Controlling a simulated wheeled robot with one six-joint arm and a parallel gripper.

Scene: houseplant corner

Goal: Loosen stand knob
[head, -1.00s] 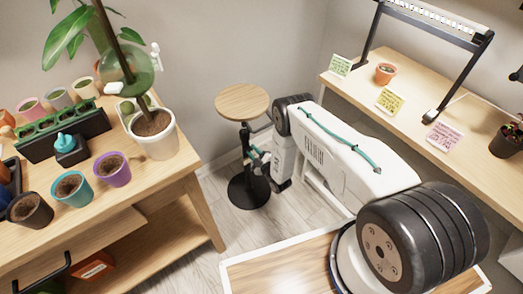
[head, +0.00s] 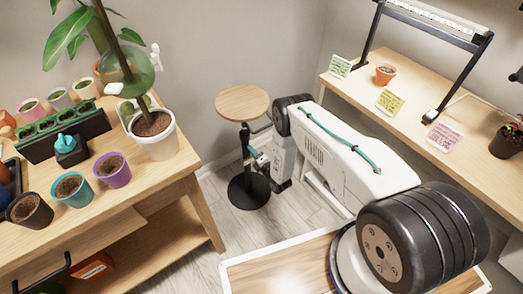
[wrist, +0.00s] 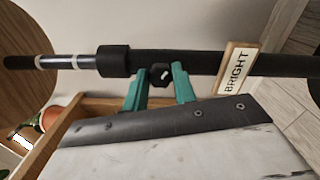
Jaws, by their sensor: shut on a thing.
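The plant stand has a round wooden top (head: 242,102), a black post (head: 246,140) and a round black base (head: 249,191). In the wrist view the post (wrist: 200,62) lies across the picture, with a black collar (wrist: 114,61) and the wooden top (wrist: 22,100) at the left. The dark stand knob (wrist: 161,74) sits at the post beside the collar. My gripper (wrist: 160,80) has its teal fingers on both sides of the knob, shut on it. In the head view my gripper (head: 258,160) is at the post, partly hidden by my arm.
A "BRIGHT" tag (wrist: 236,68) hangs at the post near my right finger. A wooden plant bench (head: 190,165) with several pots stands left. A desk (head: 450,105) with a lamp frame and notes stands right. Bare floor (head: 215,185) shows around the stand.

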